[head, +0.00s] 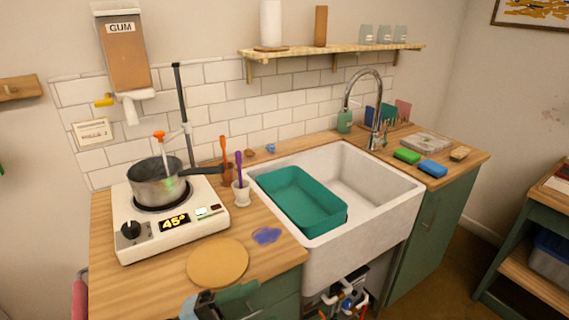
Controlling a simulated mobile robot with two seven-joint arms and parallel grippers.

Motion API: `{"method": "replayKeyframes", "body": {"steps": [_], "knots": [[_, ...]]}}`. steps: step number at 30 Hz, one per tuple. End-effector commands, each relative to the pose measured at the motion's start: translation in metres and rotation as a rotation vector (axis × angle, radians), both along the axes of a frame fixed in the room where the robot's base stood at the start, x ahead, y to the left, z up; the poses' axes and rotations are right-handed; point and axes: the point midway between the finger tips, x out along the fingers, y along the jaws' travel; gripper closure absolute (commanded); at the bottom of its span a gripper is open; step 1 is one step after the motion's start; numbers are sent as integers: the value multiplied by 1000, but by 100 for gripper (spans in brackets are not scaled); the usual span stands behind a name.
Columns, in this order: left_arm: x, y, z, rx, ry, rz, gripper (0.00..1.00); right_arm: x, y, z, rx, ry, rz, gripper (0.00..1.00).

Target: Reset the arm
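Neither of my grippers can be made out for certain in the head view. A small dark shape (207,304) with pale blue beside it is at the bottom edge, in front of the worktop. It is cut off by the frame, and I cannot tell whether it is part of my arm. No gripper is seen at the hotplate, the sink or the shelf.
A grey pot (150,190) sits on the white hotplate (125,245), which reads 45°. A teal tub (300,203) is in the white sink (385,205). A round board (218,263) and blue pigment patch (267,236) lie on the wooden worktop (140,285).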

Motion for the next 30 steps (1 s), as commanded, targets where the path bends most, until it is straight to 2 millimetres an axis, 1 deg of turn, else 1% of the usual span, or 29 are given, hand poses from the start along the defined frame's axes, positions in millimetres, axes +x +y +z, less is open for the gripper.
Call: {"method": "replayKeyframes", "body": {"steps": [1,2,5,8,9,11,12,14,15,17,18,20,21,24,25,27,30], "knots": [[1,6,-9,-61,90,76,37,2,0,2,-1,-4,0,64],[3,11,-15,-92,141,123,37,2,0,3,-1,-6,1,64],[6,30,-41,-181,323,281,37,4,-1,5,-2,-12,1,64],[3,53,-78,-244,518,440,37,5,-1,7,-3,-16,3,64],[-2,63,-95,-263,599,502,37,6,-2,7,-4,-18,4,64],[-12,77,-122,-285,725,595,37,7,-2,9,-5,-21,4,64],[-21,87,-142,-294,812,656,37,8,-2,9,-6,-23,5,64],[-39,101,-172,-303,943,744,37,9,-3,10,-6,-26,5,64],[-54,109,-191,-306,1033,801,37,9,-3,11,-6,-28,5,64],[-79,121,-219,-302,1162,878,37,10,-3,12,-6,-30,6,64],[-97,127,-236,-299,1243,922,37,11,-3,13,-7,-32,5,64],[-123,135,-258,-287,1353,983,37,11,-3,14,-6,-34,5,64],[-140,139,-270,-280,1420,1016,37,12,-3,14,-7,-35,5,64],[-176,146,-291,-262,1552,1075,37,13,-3,15,-7,-37,5,64],[-184,147,-296,-257,1584,1088,37,13,-3,15,-7,-37,5,64],[-199,150,-303,-248,1635,1110,37,13,-3,15,-7,-38,5,64],[-211,151,-308,-242,1675,1126,37,13,-3,15,-7,-38,5,64]]}}
